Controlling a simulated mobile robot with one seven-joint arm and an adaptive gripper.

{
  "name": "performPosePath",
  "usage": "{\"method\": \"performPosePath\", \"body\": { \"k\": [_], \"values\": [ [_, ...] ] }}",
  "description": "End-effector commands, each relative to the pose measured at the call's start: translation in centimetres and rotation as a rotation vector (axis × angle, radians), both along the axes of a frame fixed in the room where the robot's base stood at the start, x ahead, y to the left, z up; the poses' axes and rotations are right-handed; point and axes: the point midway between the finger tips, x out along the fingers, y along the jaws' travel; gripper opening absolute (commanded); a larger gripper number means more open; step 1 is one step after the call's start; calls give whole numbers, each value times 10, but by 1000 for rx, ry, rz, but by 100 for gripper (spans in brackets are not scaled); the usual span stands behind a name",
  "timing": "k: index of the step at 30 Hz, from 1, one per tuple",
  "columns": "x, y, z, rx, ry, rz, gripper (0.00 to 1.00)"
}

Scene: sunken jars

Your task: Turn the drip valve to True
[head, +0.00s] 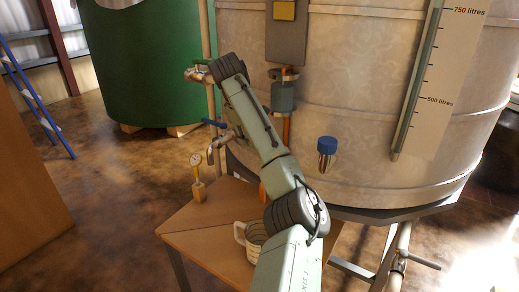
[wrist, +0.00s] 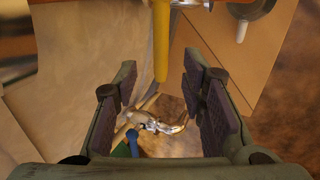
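A metal tap with a blue lever (head: 215,123) and a down-curved spout juts from the left side of the big tank, just left of my arm in the head view. A metal tap with a blue part also shows in the wrist view (wrist: 150,124), beyond and between my fingers and apart from them. No label shows which fitting is the drip valve. My gripper (wrist: 160,72) is open, its dark pads wide apart with nothing held. A higher brass valve (head: 197,75) with a reddish handle sits on the upright pipe.
The pale tank (head: 350,130) fills the right. A wooden table (head: 205,235) holds a gauge (head: 197,180) and a cream mug (head: 241,236). A yellow pole (wrist: 161,40) stands between the fingertips in the wrist view.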

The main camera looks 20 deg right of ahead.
Motion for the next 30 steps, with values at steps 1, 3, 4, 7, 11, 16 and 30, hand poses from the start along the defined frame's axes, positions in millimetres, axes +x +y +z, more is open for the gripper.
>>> {"method": "performPosePath", "body": {
  "k": [1,3,4,7,11,16,30],
  "values": [
    [1,-2,-6,1,2,-1,38],
    [4,-5,-15,3,3,-1,38],
    [5,-6,-20,3,2,-1,38],
    [9,-11,-33,3,1,0,38],
    [12,-14,-39,3,-3,1,38],
    [13,-14,-42,5,-3,1,38],
    [20,-21,-63,5,-3,1,38]
  ]
}}
